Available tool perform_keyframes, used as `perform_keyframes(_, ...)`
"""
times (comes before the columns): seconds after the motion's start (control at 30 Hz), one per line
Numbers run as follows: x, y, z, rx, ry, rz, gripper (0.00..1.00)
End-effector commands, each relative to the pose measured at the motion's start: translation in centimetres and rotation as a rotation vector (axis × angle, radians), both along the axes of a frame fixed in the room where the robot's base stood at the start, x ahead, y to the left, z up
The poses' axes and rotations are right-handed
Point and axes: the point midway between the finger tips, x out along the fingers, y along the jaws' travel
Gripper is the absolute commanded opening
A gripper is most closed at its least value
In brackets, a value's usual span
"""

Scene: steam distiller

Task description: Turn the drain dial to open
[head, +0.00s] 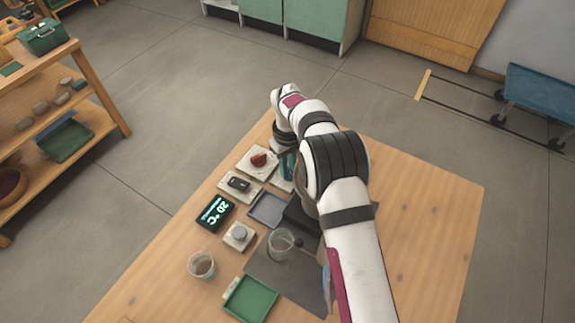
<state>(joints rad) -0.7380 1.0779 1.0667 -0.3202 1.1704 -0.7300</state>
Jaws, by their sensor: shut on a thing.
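My gripper (287,165) points down at the far left part of the table, partly hidden by my wrist. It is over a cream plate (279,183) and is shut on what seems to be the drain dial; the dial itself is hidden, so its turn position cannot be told. A red knob (259,159) sits on a cream plate just left of my gripper, apart from it. A grey round knob (239,233) sits on another small plate nearer the front. No label can be read.
The wooden table (437,212) is clear on the right.

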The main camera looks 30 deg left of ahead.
Motion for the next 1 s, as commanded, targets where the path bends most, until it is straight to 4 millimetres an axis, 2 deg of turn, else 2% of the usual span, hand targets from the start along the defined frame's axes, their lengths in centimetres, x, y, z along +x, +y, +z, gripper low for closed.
perform_keyframes(0.33,0.04,0.06,0.04,0.002,0.0,-0.104,0.0)
perform_keyframes(0.83,0.05,0.06,0.05,0.002,0.0,-0.117,0.0)
perform_keyframes(0.87,0.06,0.05,0.05,0.002,-0.001,-0.117,0.23)
perform_keyframes(1.0,0.06,0.03,0.03,0.001,0.0,-0.117,0.47)
